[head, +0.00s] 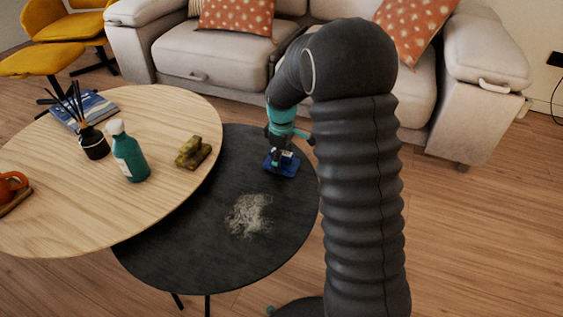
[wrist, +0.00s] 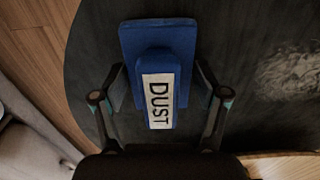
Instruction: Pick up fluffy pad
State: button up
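A blue pad (wrist: 127,38) with a raised blue handle block bearing a white label reading "DUST" (wrist: 158,101) lies on the black round table (head: 185,240). In the head view the blue pad (head: 291,167) is near the table's far right edge, partly hidden by my gripper (head: 279,158). In the wrist view my gripper (wrist: 161,78) has its fingers on either side of the handle block, with gaps between them and the block. It is open and holds nothing. The pad's underside is hidden, so I cannot see whether it is fluffy.
Pale dust (head: 249,214) is scattered on the black table. A higher wooden table (head: 90,215) overlaps its left side, with a teal bottle (head: 129,158), yellow-green blocks (head: 192,153), a reed diffuser (head: 93,143) and an orange cup (head: 12,186). A sofa (head: 210,57) stands behind.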

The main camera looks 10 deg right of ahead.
jog(key=c, duration=0.5)
jog(key=shift+r, duration=0.55)
jog(key=r, duration=0.3)
jog(key=shift+d+r+p, duration=0.2)
jog(key=shift+r+p, duration=0.1)
jog(key=shift+p, duration=0.1)
jog(key=s+d+r, duration=0.6)
jog(key=d, duration=0.3)
jog(key=shift+d+r+p, duration=0.2)
jog(key=shift+d+p, duration=0.1)
jog(key=shift+p, duration=0.05)
